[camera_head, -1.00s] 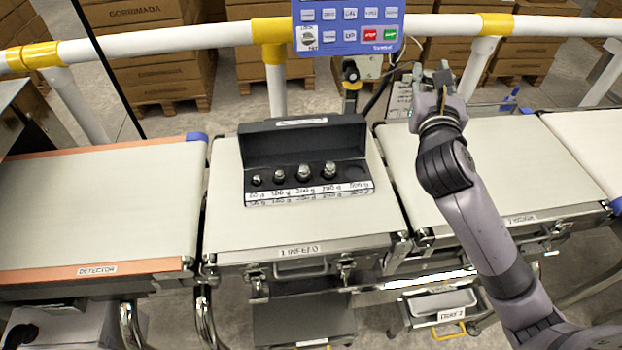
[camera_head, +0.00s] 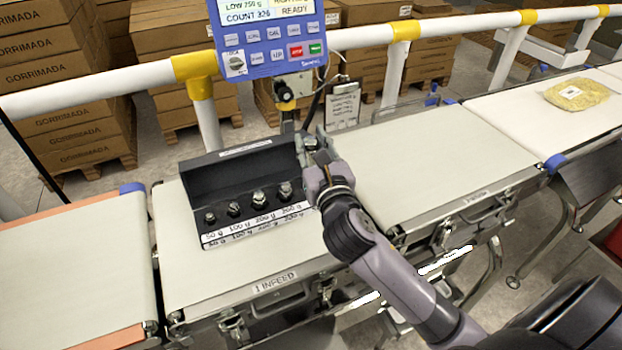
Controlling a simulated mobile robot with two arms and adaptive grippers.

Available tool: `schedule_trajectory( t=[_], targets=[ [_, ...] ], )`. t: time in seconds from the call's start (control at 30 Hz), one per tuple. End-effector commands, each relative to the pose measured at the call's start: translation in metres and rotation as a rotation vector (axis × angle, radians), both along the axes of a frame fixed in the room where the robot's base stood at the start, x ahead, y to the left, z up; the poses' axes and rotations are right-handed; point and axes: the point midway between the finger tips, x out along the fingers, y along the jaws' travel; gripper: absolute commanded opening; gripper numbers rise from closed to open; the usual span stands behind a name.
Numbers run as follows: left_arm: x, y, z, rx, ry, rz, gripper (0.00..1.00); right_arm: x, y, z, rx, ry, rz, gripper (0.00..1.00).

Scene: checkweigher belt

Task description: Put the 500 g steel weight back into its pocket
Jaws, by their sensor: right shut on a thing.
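The black weight case (camera_head: 222,176) stands open on the infeed belt, its lid raised at the back. Several steel weights (camera_head: 259,198) stand upright in its pockets above a white strip with gram labels. The pocket at the right end is hidden behind my right gripper (camera_head: 311,146). That gripper is at the right end of the case, with its fingers by the lid. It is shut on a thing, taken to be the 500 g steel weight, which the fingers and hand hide. I cannot tell whether it touches the case. My left gripper is out of view.
A blue control panel (camera_head: 266,32) on a post stands behind the case, and a white rail (camera_head: 360,40) runs behind the belts. The belt (camera_head: 420,155) right of the case is clear. A yellow bag (camera_head: 577,95) lies farther right.

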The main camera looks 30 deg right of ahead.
Motion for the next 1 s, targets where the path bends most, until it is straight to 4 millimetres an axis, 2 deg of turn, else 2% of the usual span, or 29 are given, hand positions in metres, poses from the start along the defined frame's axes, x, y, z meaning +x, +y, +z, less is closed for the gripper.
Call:
schedule_trajectory(
  t=[0.03,0.1,0.33,0.5,0.6,1.0],
  targets=[
    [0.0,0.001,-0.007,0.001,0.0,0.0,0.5,0.0,0.0,-0.014,0.003,-0.002,-0.002,0.0],
    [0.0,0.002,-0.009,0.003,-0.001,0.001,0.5,0.0,-0.001,-0.024,0.001,-0.003,-0.001,0.0],
    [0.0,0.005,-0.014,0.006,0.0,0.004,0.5,0.0,0.0,-0.041,0.0,-0.005,-0.001,0.0],
    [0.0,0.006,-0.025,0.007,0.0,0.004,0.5,0.0,-0.001,-0.069,0.002,-0.002,-0.002,0.0],
    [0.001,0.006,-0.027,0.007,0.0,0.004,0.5,0.0,0.0,-0.077,0.0,-0.004,-0.001,0.0],
    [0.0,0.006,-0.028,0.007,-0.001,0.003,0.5,0.0,0.0,-0.08,0.0,-0.006,0.0,0.0]
  ],
)
